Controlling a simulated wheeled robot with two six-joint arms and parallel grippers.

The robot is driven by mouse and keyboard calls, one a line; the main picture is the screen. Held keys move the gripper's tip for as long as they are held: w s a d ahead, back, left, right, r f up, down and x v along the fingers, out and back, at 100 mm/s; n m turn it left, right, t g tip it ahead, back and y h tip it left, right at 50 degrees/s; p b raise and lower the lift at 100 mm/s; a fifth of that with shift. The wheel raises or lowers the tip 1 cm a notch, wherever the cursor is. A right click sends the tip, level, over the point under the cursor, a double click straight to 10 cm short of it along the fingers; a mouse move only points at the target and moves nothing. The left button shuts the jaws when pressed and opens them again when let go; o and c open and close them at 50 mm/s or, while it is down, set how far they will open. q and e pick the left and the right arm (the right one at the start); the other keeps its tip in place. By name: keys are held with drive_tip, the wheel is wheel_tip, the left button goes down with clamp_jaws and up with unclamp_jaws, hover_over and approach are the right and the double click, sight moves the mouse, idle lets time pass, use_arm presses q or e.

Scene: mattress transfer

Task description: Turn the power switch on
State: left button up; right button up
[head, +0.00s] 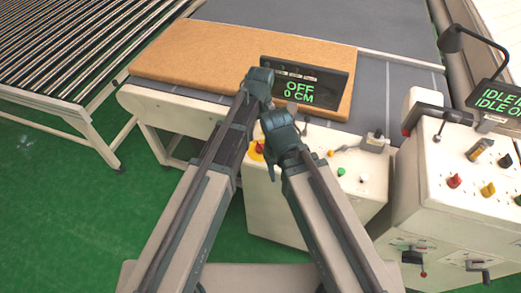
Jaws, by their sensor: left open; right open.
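A red knob on a yellow plate (257,149) sits at the left of the white control box (268,204); it looks like the power switch, and my arms partly cover it. The display (320,88) above the box reads "OFF 0 CM". My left gripper (260,76) is open and empty, in front of the display's left end. My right gripper (280,112) is open and empty, just below it and up and right of the red knob. I cannot tell whether it touches anything. The knob's exact setting is not clear.
A brown mattress (200,50) lies on the conveyor behind the display. The box also bears a green button (341,172), a white button (364,178) and a lever (345,149). A second control cabinet (430,165) stands right. Green floor is free at left.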

sight(261, 145)
use_arm(q)
wheel_tip(261, 145, down, 8)
drive_tip(key=b, duration=0.7)
clamp_jaws()
